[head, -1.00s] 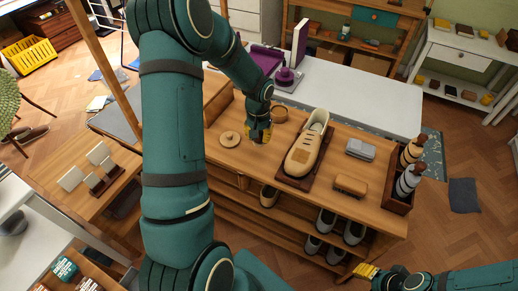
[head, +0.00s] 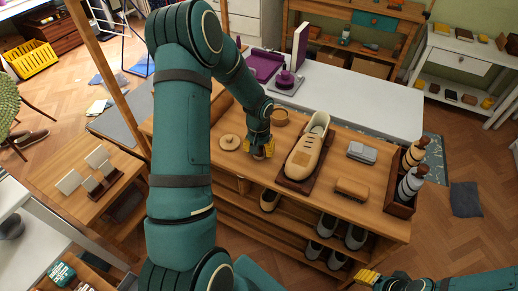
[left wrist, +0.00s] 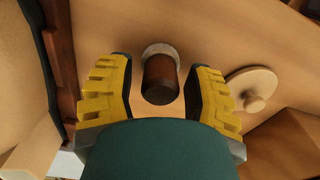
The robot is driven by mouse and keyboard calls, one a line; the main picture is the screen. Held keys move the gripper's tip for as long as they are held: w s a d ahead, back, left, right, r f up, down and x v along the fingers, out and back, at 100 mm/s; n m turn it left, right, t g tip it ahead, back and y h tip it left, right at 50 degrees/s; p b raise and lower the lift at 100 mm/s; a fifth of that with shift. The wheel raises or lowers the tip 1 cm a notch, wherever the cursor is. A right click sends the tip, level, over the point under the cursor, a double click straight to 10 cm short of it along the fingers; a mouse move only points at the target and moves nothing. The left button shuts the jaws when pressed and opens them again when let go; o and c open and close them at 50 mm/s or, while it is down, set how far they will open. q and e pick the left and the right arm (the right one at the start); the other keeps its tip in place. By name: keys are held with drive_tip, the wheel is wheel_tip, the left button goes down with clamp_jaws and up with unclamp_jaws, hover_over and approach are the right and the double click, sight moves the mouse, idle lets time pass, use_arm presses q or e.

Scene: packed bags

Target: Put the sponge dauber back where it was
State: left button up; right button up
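The sponge dauber, with a dark brown round handle (left wrist: 160,80) and a pale pad at its far end, shows in the left wrist view. It appears to stand pad-down on the wooden counter (head: 335,175). My left gripper (head: 263,152) is low over the counter, between the round wooden lid (head: 230,142) and the tan shoe (head: 305,152). In the left wrist view its yellow fingers (left wrist: 158,92) are open on either side of the handle, with gaps showing. In the head view the gripper mostly hides the dauber. My right gripper (head: 368,276) is at the lower right, its fingers unclear.
The shoe rests on a dark tray (head: 296,186) to the right of my left gripper. A small round bowl (head: 279,117) is behind it. A brush (head: 352,188), a grey box (head: 362,152) and a bottle crate (head: 400,207) stand farther right.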

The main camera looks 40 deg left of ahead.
use_arm(q)
drive_tip(key=shift+r, duration=0.55)
wheel_tip(320, 180, up, 11)
drive_tip(key=p, duration=0.2)
drive_tip(key=shift+s+r, duration=0.15)
drive_tip(key=shift+s, duration=0.1)
idle(0.3)
